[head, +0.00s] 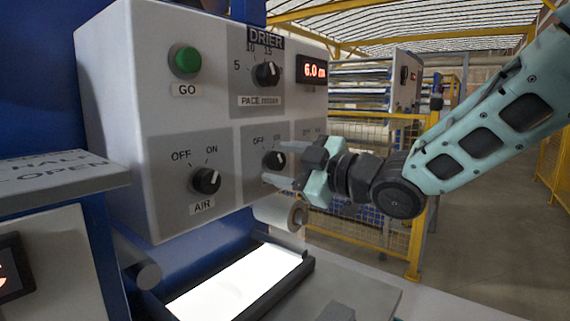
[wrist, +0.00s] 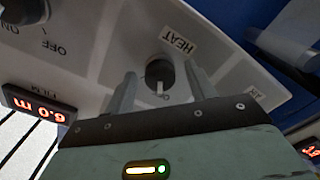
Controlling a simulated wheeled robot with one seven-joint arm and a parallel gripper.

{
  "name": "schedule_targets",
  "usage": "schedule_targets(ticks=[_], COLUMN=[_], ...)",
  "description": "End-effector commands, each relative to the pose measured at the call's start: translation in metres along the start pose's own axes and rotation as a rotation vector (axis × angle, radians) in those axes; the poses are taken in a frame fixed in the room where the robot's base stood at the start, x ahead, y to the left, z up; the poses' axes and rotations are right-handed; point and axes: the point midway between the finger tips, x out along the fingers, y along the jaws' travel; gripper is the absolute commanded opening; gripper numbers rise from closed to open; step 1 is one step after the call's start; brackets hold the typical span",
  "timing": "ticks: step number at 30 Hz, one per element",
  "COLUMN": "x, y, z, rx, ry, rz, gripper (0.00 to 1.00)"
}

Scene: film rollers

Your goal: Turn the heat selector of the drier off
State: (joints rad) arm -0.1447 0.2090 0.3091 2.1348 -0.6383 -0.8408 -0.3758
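The heat selector is a round black knob (head: 274,160) on the drier's grey panel, below "OFF" and "ON" markings in the head view. In the wrist view, upside down, the same knob (wrist: 160,70) shows beside its "HEAT" label (wrist: 179,41). Its white pointer line faces the markings at the gripper's side, partly hidden; it appears to lean toward ON. My gripper (head: 273,164) is in front of the knob, fingers spread. The wrist view shows the fingers (wrist: 160,90) on either side of the knob, with gaps. The gripper is empty.
Another knob (wrist: 25,10) shows in the wrist view. A lit tray (head: 240,284) lies below the panel.

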Motion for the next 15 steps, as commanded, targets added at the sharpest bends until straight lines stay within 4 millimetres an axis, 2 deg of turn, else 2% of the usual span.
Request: schedule_targets(ticks=[8,11,15], x=[-0.004,-0.015,-0.042], y=[0.000,0.000,0.001], z=[0.000,0.001,0.001], rx=[0.000,-0.001,-0.003], ry=[0.000,-0.001,-0.002], rz=[0.001,0.002,0.003], gripper=[0.55,0.55,0.55])
